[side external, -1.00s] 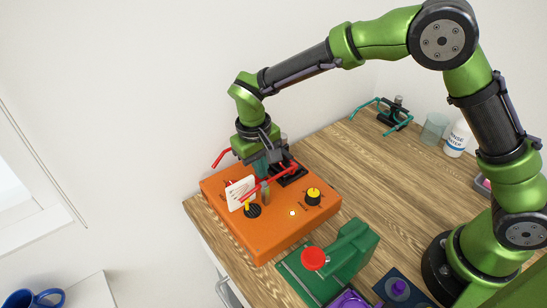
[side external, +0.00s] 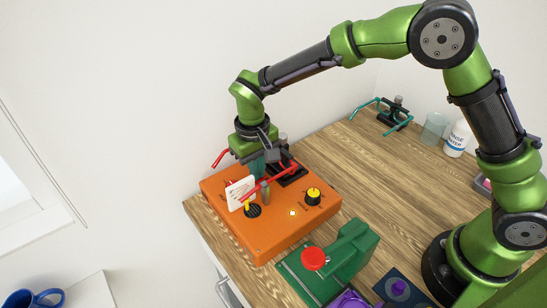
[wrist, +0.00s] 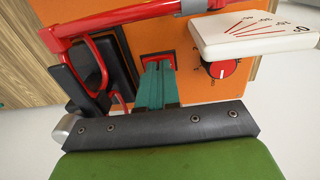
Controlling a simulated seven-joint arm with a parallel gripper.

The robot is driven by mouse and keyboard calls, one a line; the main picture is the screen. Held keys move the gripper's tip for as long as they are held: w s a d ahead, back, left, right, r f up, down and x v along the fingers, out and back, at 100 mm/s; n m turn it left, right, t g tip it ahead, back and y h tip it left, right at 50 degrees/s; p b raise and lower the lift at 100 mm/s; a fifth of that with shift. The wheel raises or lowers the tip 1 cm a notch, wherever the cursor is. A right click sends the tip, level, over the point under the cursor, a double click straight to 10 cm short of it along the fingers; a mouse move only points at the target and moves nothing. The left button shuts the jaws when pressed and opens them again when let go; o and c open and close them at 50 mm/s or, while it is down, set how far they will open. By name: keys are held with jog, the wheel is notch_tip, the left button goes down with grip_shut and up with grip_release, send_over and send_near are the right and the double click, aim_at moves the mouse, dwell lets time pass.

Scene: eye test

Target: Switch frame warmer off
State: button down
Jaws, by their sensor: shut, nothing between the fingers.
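The orange box (side external: 262,237), which I take as the frame warmer, sits at the table's left end. A black knob (side external: 253,211), a yellow-topped knob (side external: 313,195) and a small bright, lit-looking lamp (side external: 292,213) are on its top. In the wrist view, a red rocker-like piece in a dark surround (wrist: 157,59) lies at the tips of my gripper (wrist: 157,66). The teal fingers are shut and empty and partly cover it; contact cannot be told. In the side view, the red frame partly hides my gripper (side external: 264,190).
A red spectacle frame (side external: 270,181) in a black holder (side external: 290,174) and a white scale card (wrist: 250,30) crowd the fingers. A green device with a red knob (side external: 314,259) stands in front. A teal frame, a glass and a white bottle (side external: 458,138) stand at the back right.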

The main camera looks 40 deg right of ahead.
jog(key=shift+s+a+f, duration=0.3)
jog(key=shift+s+f, duration=0.05)
jog(key=shift+f, duration=0.05)
notch_tip(320, 180, up, 15)
jog(key=shift+w, duration=0.35)
jog(key=shift+f, duration=0.1)
jog(key=shift+a, duration=0.15)
jog(key=shift+h, duration=0.5)
jog(key=f, duration=0.4)
jog(key=d+f, duration=0.1)
jog(key=f, duration=0.8)
jog(key=shift+d+f, duration=0.3)
jog(key=shift+f, duration=0.1)
